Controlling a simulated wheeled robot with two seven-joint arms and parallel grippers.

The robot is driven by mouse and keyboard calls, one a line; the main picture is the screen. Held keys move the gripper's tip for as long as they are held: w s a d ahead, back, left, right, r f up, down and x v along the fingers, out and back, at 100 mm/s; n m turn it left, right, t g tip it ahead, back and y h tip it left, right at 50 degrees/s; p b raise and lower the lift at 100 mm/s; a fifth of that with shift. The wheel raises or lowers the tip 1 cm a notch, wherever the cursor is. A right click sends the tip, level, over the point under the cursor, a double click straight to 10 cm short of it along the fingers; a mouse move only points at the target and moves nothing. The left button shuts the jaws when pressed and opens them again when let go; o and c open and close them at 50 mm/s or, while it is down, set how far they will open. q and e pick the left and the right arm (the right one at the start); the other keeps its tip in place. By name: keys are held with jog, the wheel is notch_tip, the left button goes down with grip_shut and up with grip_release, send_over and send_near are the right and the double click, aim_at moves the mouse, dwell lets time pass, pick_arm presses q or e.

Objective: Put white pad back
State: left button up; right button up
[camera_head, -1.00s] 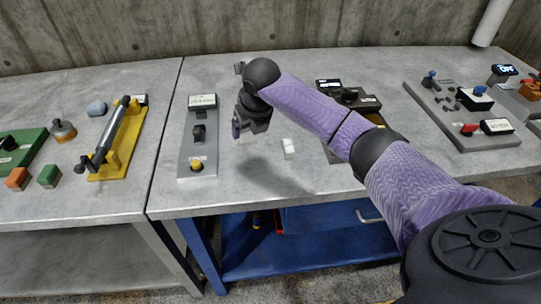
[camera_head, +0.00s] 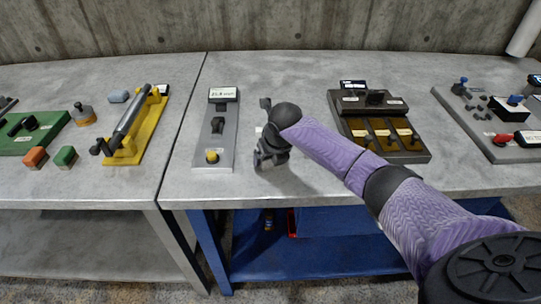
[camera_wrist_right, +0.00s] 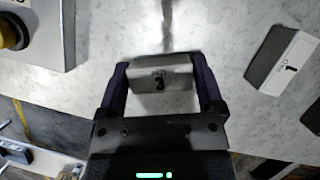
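My right gripper (camera_head: 268,160) is low over the middle table in the head view, just right of the grey panel. In the head view the gripper mostly hides this pad. I cannot tell whether the held pad touches the table. My left gripper is not in view.
A grey panel (camera_head: 213,130) with a yellow button (camera_head: 212,157) stands close left of my gripper. A dark brown panel (camera_head: 418,115) with several orange-brown slots stands to the right. A grey panel (camera_head: 460,110) is farther right.

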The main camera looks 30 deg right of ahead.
jog(key=shift+o, duration=0.5)
jog(key=shift+r, duration=0.3)
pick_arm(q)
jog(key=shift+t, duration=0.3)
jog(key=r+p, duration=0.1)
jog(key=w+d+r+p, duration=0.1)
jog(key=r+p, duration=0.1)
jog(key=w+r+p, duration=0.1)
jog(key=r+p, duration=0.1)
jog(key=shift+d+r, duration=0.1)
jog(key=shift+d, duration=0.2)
pick_arm(e)
jog(key=v, duration=1.1)
jog(key=shift+s+r, duration=0.15)
jog(key=shift+r, duration=0.25)
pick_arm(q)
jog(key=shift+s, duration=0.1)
